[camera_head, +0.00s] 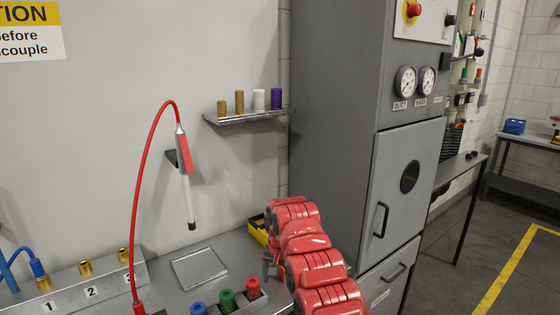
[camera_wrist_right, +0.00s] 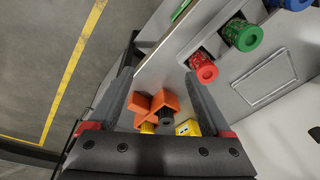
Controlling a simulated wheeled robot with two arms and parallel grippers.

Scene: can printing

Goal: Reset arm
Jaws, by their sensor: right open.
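My right arm (camera_head: 318,262) is red and segmented, reaching in over the workbench from the bottom of the head view. Its gripper (camera_head: 270,268) shows only partly beside the yellow bin (camera_head: 258,230). In the right wrist view the gripper (camera_wrist_right: 160,76) is open, with its two grey fingers apart and nothing held between them. Beyond the fingers, orange pieces (camera_wrist_right: 148,104) and a dark round part lie at the yellow bin (camera_wrist_right: 188,128). My left gripper is not in view.
Blue, green and red canisters (camera_head: 253,288) stand in a holder near the arm. A flat grey plate (camera_head: 199,268) lies on the bench. A red hose (camera_head: 139,190) leads to a wall-hung tool (camera_head: 184,160). A grey cabinet (camera_head: 335,130) stands to the right.

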